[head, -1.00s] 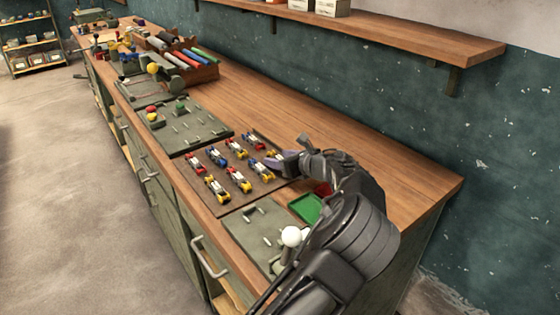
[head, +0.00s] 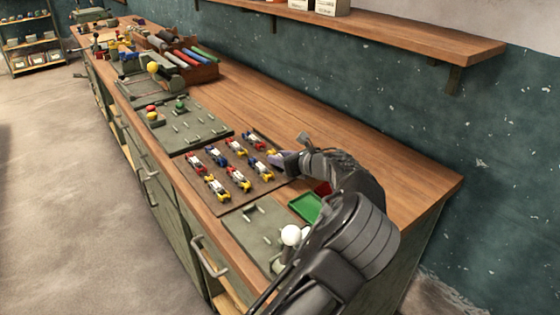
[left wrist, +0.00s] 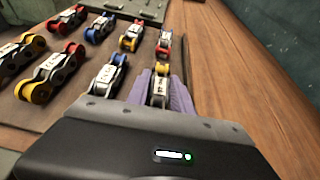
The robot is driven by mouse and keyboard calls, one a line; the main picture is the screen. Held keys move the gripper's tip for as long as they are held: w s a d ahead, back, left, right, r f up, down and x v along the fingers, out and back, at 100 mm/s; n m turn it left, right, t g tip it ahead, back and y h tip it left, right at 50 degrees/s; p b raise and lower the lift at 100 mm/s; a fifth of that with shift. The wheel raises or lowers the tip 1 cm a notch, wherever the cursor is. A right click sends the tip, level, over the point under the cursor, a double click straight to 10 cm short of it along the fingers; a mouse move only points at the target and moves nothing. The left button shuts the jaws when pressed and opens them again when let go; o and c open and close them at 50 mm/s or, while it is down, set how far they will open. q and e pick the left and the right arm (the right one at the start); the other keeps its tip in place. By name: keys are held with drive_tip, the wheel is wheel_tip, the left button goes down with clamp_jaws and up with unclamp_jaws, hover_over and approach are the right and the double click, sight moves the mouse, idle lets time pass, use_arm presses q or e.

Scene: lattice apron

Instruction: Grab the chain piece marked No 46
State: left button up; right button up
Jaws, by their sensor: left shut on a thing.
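Several chain pieces lie in two rows on a brown board, each with a white label plate and coloured ends. My left gripper (head: 276,159) is at the board's right edge in the head view. In the left wrist view its purple fingers (left wrist: 162,92) are shut on a chain piece (left wrist: 160,86) with a pale plate and a yellowish far end. Its number is too small to read. Beside it lie a blue and yellow piece (left wrist: 107,77) and, just beyond, a red and blue piece (left wrist: 165,42). My right gripper is not in view.
The brown board (head: 232,206) lies on the wooden bench (head: 330,140). A green tray (head: 305,207) and a panel with a white knob (head: 291,235) stand nearer. Another grey-green panel (head: 190,125) lies beyond. The bench behind the board is clear.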

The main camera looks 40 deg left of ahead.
use_arm(q)
clamp_jaws()
wheel_tip(320, 180, up, 10)
idle(0.7)
idle(0.5)
